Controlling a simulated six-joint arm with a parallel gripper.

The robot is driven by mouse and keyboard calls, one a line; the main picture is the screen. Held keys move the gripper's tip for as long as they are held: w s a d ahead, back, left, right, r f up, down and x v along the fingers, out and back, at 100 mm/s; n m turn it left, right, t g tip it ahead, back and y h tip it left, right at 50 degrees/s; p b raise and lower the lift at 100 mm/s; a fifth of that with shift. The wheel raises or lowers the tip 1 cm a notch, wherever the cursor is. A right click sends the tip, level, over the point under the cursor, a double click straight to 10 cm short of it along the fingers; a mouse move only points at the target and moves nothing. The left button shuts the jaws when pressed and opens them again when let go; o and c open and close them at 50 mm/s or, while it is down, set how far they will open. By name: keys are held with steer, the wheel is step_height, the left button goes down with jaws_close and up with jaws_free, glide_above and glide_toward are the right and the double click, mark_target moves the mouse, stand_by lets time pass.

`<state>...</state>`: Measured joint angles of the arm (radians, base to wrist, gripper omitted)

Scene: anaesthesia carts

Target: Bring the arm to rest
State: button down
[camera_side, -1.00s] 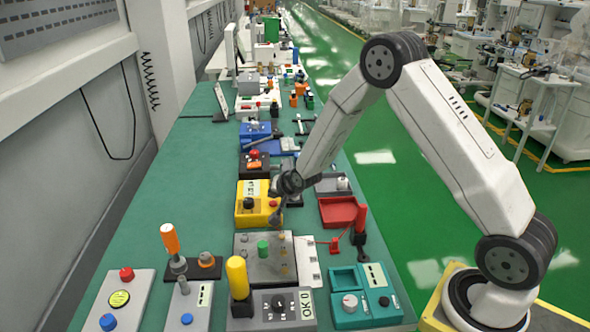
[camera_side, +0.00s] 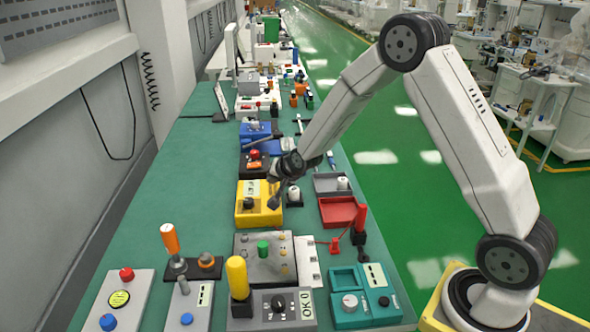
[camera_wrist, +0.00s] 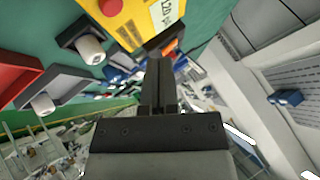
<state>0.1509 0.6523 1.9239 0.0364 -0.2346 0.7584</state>
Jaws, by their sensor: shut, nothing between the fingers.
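My gripper (camera_side: 277,200) hangs in the air over the workbench, close to the yellow box (camera_side: 258,209) in the side view. In the wrist view my gripper (camera_wrist: 158,85) shows its two dark fingers together with nothing between them. The yellow box (camera_wrist: 120,15) with a red button and a white label lies beyond the fingers at the top of that view. My arm is bent, with its elbow high over the right side of the bench.
The green bench (camera_side: 165,190) carries several devices. A red tray (camera_side: 338,212) and a grey tray (camera_side: 330,183) stand right of my gripper. A metal plate with a green knob (camera_side: 263,250) and a box with a yellow handle (camera_side: 237,278) stand in front. The left bench side is clear.

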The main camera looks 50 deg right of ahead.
stand_by(0.5)
steer(key=s+a+r+n+g, duration=0.1)
steer(key=s+a+n+g, duration=0.1)
steer(key=s, duration=0.6)
steer(key=s+a+r+n+g+y, duration=0.1)
steer(key=s+a+n+g, duration=0.1)
steer(key=s+n, duration=0.3)
steer(key=s+a+r+n+g, duration=0.1)
steer(key=s+a+n+g, duration=0.1)
steer(key=s, duration=1.1)
steer(key=shift+s+a+r+n, duration=0.15)
steer(key=shift+a+r+n, duration=0.15)
steer(key=shift+a+n, duration=0.75)
